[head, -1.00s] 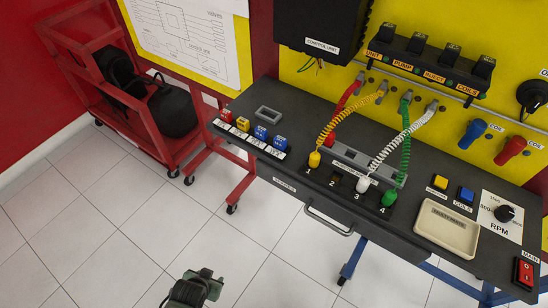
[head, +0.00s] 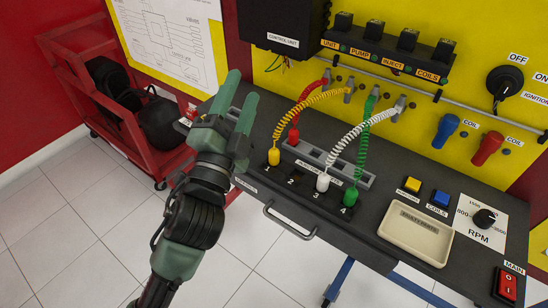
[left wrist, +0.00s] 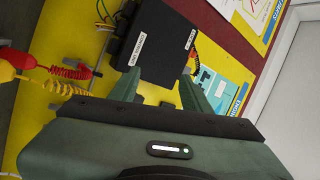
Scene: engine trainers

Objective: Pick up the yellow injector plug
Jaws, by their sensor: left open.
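The yellow injector plug (head: 273,156) stands upright at position 1 on the dark bench, with a yellow coiled cord rising to the panel. It also shows, cut off, at the left edge of the left wrist view (left wrist: 6,71). My left gripper (head: 243,86) is open and empty, raised over the left part of the bench, to the left of the yellow plug and apart from it. In the left wrist view the open fingers (left wrist: 160,85) point toward the wall panel. My right gripper is not in view.
The red plug (head: 293,136) is close behind the yellow one. The white plug (head: 323,181) and green plug (head: 350,196) stand to its right, their cords arching up. A beige tray (head: 416,235) and buttons lie farther right. The control unit (head: 284,24) hangs above.

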